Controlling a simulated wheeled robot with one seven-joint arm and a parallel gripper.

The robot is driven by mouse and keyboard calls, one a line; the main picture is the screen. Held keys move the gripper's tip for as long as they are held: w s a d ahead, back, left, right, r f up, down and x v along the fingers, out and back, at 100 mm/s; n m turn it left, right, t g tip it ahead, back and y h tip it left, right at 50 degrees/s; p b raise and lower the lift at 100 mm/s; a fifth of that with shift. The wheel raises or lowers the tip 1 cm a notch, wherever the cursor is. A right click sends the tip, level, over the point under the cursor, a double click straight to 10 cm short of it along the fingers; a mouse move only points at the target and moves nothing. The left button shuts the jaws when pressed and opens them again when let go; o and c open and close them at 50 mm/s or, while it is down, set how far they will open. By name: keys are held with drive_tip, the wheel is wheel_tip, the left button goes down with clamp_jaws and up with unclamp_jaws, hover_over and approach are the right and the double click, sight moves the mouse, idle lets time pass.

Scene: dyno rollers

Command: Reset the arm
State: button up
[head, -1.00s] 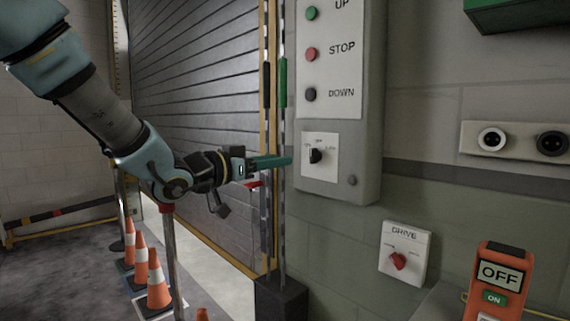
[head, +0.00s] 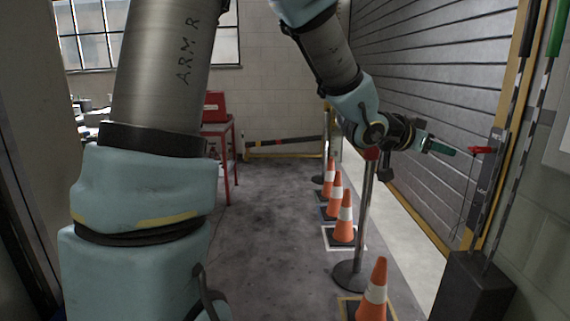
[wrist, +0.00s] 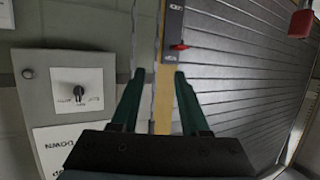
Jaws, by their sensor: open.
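My arm (head: 335,65) reaches out at the right of the head view, in front of the shutter door. My gripper (head: 452,151) has green fingers and points right, toward the door frame. In the wrist view my gripper (wrist: 157,75) shows two green fingers spread wide apart with nothing between them. Beyond the fingertips is the yellow door-frame edge (wrist: 162,98). A grey control box (wrist: 68,85) with a black rotary switch (wrist: 79,91) is on the left of the wrist view, apart from the fingers.
A red handle (head: 482,149) sits on the door frame near the gripper. Orange cones (head: 345,216) and a post (head: 364,215) stand along the door. A red table (head: 226,130) is at the back. The grey floor (head: 275,225) in the middle is clear.

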drive_tip(key=w+a+f+n+t+y, duration=0.1)
drive_tip(key=w+a+f+n+y, duration=0.15)
drive_tip(key=a, duration=0.45)
drive_tip(key=w+a+f+n+y, duration=0.2)
drive_tip(key=a+f+y, duration=0.15)
drive_tip(key=a, duration=0.45)
drive_tip(key=w+a+f+n+t+y, duration=0.1)
drive_tip(key=w+a+f+n+y, duration=0.2)
drive_tip(key=a, duration=0.4)
drive_tip(key=s+a+f+n+g+y, duration=0.2)
drive_tip(key=s+a+f, duration=0.2)
drive_tip(key=a, duration=0.6)
drive_tip(key=s+a+f+n+g+y, duration=0.2)
drive_tip(key=s+a+f+n+g, duration=0.1)
drive_tip(key=s+a, duration=0.5)
drive_tip(key=a+f, duration=0.1)
drive_tip(key=a, duration=0.1)
drive_tip(key=shift+s+a, duration=0.35)
drive_tip(key=shift+a, duration=0.05)
